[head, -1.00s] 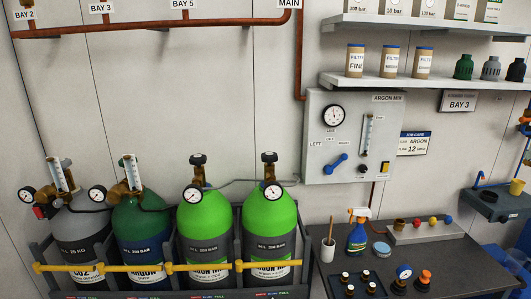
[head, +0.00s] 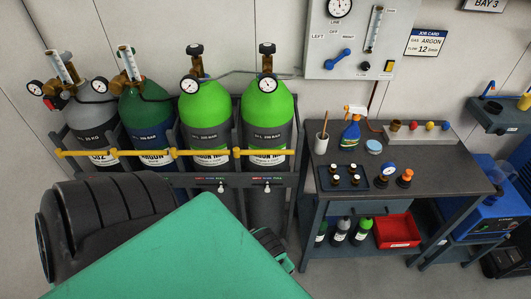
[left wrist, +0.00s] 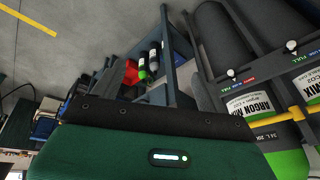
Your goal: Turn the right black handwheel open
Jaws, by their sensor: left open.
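The right black handwheel (head: 267,48) tops the valve of the right bright green cylinder (head: 268,108) in the head view. A round gauge (head: 267,84) sits just below it. No gripper touches it. A similar black handwheel (head: 195,50) tops the bright green cylinder to its left. My left gripper's dark green housing with a light strip (left wrist: 165,150) fills the bottom of the left wrist view. My right gripper is out of view.
A yellow bar (head: 170,152) crosses the front of the cylinder rack. Darker cylinders with regulators stand left. A wall panel (head: 322,65) and a dark workbench (head: 450,165) with bottles are right. Parts of my own body cover the lower left of the head view. Grey floor is free.

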